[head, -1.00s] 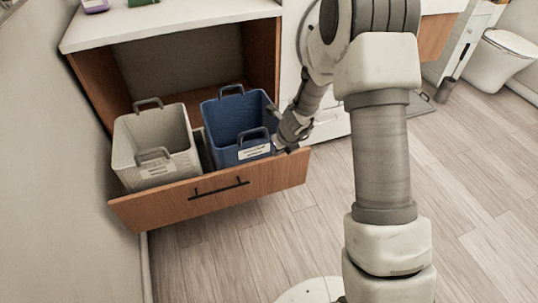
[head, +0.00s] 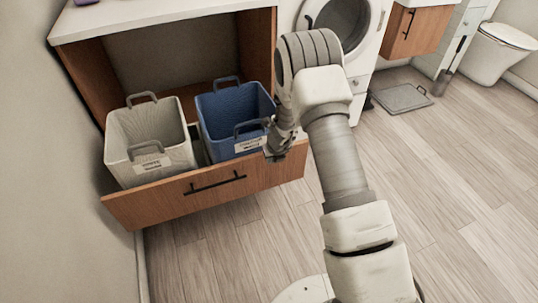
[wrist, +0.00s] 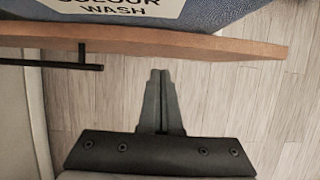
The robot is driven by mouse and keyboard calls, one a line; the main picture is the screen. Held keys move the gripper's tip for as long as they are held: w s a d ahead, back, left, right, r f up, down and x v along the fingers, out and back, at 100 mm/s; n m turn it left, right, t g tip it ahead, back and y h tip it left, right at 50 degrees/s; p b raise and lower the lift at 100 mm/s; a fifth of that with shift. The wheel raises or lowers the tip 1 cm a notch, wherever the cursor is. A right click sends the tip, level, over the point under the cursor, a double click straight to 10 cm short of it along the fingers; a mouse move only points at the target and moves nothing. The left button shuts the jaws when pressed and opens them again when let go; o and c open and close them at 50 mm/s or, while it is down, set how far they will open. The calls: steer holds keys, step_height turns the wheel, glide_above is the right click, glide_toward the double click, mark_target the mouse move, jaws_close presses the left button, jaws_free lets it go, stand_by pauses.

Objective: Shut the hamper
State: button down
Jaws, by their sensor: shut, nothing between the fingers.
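The hamper is a pull-out drawer with a wooden front (head: 215,187) and a black bar handle, standing open from the cabinet. It holds a grey basket (head: 150,135) and a blue basket (head: 238,110). My gripper (head: 275,155) is at the right end of the drawer front, beside the blue basket. In the wrist view my gripper (wrist: 160,75) is shut and empty, its fingertips just short of the drawer front's edge (wrist: 150,42), with floor behind them. The handle (wrist: 85,60) is to their left. I cannot tell whether the fingertips touch the front.
The cabinet with a white top (head: 150,20) stands behind the drawer. A washing machine (head: 345,30) is at its right, and a grey mat (head: 403,98) lies on the floor. A wall is close on the left.

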steer(key=shift+w+a, duration=0.15)
steer(key=shift+w, duration=0.4)
steer(key=shift+w+a, duration=0.15)
steer(key=shift+w, duration=0.35)
steer(key=shift+w, duration=0.1)
